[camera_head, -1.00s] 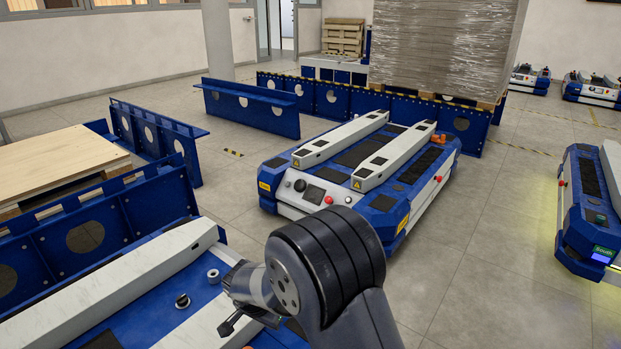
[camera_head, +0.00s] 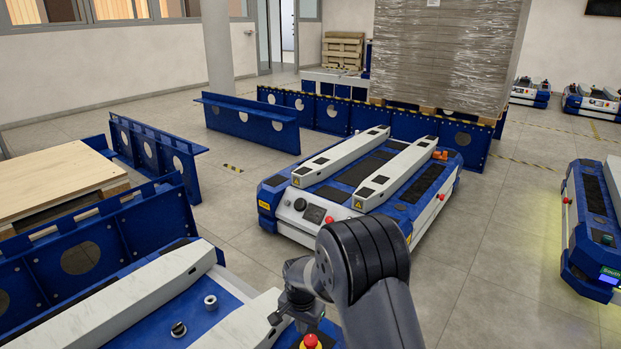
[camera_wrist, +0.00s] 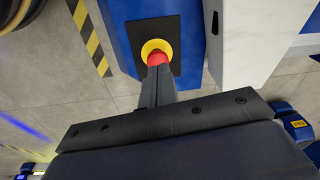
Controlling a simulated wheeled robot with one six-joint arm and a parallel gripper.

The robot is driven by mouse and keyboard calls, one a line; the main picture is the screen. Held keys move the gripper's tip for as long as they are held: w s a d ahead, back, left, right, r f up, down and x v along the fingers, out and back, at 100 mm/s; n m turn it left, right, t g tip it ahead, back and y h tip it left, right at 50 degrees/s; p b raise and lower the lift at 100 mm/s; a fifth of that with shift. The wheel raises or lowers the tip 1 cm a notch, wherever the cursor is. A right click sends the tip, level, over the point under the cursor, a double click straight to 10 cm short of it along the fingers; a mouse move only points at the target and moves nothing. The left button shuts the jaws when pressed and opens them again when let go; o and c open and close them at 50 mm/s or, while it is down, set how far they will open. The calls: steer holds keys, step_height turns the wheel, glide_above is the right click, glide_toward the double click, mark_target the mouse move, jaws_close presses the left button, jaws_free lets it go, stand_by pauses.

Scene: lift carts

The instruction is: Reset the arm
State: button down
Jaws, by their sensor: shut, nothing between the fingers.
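My gripper (camera_head: 290,312) is at the lower middle of the head view, beside my dark wrist, over the near blue lift cart (camera_head: 175,312). A red emergency button with a yellow ring (camera_head: 311,342) stands at the bottom edge, close to the gripper. In the wrist view the closed fingers (camera_wrist: 158,80) point at the red button (camera_wrist: 157,58), and their tips overlap it. I cannot tell whether they touch it. The fingers are together with nothing between them.
A second blue and white lift cart (camera_head: 365,185) stands ahead, and another (camera_head: 590,230) at the right. A wooden board on pallets (camera_head: 50,180) is at the left. Blue racks (camera_head: 248,122) and a wrapped load (camera_head: 450,55) stand behind. Floor between the carts is clear.

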steer(key=shift+w+d+f, duration=0.2)
stand_by(0.4)
